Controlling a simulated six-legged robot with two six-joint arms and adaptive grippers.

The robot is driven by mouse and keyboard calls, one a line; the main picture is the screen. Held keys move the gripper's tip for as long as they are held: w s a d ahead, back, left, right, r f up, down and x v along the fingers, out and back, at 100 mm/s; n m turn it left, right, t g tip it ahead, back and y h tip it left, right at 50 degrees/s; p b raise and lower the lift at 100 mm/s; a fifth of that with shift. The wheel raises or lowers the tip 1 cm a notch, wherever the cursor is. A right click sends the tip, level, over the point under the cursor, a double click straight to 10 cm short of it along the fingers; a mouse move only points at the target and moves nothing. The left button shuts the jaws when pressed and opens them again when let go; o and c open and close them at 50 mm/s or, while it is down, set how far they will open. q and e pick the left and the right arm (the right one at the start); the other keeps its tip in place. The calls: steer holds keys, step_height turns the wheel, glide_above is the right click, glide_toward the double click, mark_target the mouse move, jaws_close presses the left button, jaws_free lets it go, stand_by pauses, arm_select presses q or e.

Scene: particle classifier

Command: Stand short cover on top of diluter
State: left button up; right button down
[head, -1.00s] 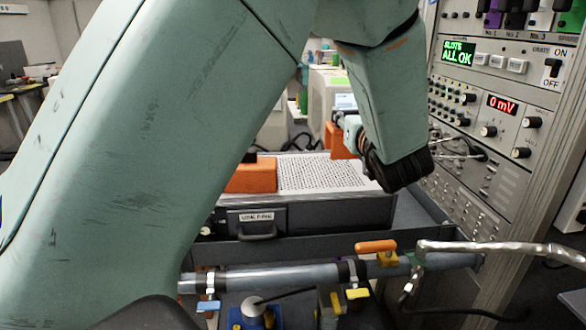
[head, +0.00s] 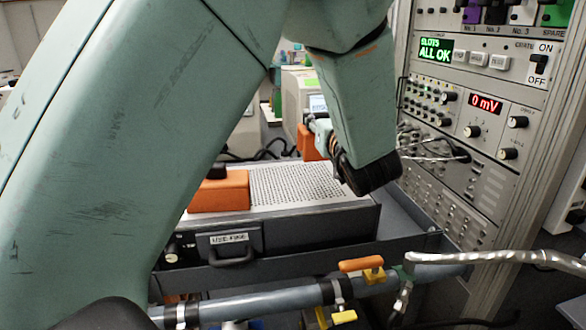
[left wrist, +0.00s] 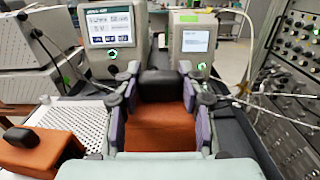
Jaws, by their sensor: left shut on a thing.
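My left gripper (left wrist: 160,88) is shut on an orange cover with a black knob (left wrist: 160,125). Its fingers press on both sides of the block in the left wrist view. In the head view the left gripper (head: 322,136) is mostly behind my arm, and only part of the held orange cover (head: 305,143) shows. A second orange block with a black knob (head: 220,191) lies on the perforated top of a dark box (head: 310,187). Nothing marks which unit is the diluter. The right gripper is not in view.
Two grey instruments with screens (left wrist: 110,38) (left wrist: 193,42) stand beyond the held cover. A tall rack (head: 485,120) with cables is on the right. A grey pipe with an orange-handled valve (head: 361,264) runs in front of the dark box. Part of the perforated top is bare.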

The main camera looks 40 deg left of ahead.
arm_select(q)
steer(key=f, duration=0.5)
steer(key=f+b, duration=0.1)
steer(key=f, duration=0.2)
steer(key=shift+a+f, duration=0.35)
steer(key=shift+w+f, duration=0.15)
steer(key=shift+w, duration=0.15)
steer(key=o, duration=0.9)
steer(key=shift+d, duration=0.25)
steer(key=shift+o, duration=0.6)
steer(key=shift+s+r, duration=0.2)
steer(key=shift+o, duration=1.1)
steer(key=shift+a, duration=0.15)
steer(key=shift+w+f, duration=0.15)
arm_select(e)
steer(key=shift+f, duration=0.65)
